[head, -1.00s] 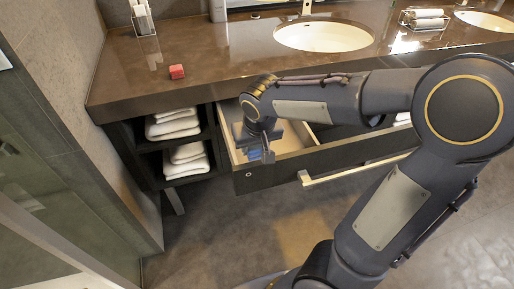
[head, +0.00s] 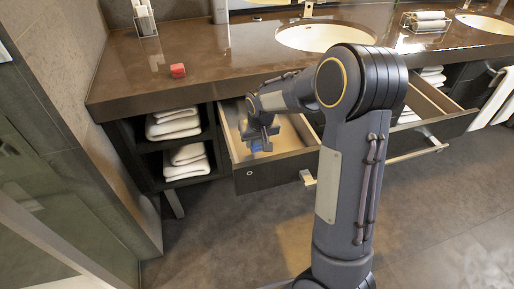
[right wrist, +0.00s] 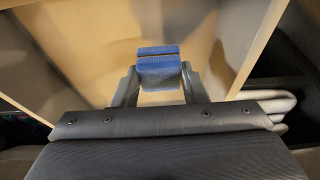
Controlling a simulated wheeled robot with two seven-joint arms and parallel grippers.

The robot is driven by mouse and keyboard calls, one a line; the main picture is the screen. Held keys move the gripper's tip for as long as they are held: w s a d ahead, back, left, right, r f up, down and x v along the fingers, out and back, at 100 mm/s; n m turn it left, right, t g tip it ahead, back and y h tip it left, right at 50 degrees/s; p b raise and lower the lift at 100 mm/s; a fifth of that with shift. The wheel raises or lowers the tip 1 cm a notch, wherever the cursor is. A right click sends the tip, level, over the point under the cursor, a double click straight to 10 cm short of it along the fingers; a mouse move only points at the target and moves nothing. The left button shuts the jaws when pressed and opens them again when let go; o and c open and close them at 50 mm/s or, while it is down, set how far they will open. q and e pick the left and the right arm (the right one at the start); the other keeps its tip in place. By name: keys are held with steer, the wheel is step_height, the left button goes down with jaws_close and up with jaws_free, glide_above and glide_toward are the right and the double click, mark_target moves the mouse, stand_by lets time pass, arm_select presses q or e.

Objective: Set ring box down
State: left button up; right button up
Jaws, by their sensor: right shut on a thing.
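A small blue ring box (right wrist: 159,70) is between the fingers of my right gripper (right wrist: 158,85) in the right wrist view. My right gripper (head: 262,140) is shut on it. In the head view, the gripper points down inside the open drawer (head: 285,163), near its left end and front panel. The blue box shows there only in part (head: 256,146), below the fingers. In the right wrist view the pale drawer floor (right wrist: 85,45) lies beyond the box; I cannot tell whether the box touches it. My left gripper is not in view.
A small red box (head: 177,70) sits on the brown counter (head: 225,65), left of the sink (head: 310,37). Folded white towels (head: 172,124) fill the open shelves left of the drawer. The drawer's side walls and front panel stand close around my gripper.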

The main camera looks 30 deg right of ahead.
mark_target(257, 147)
steer(key=shift+w+d+f, duration=0.15)
steer(key=shift+w+f, duration=0.05)
steer(key=shift+f, duration=0.2)
steer(key=x, duration=0.3)
steer(key=shift+s+f+b, duration=0.15)
steer(key=shift+s+b, duration=0.1)
steer(key=shift+b, duration=0.05)
steer(key=shift+f, duration=0.2)
steer(key=o, duration=1)
steer(key=shift+c, duration=0.2)
steer(key=shift+r, duration=0.15)
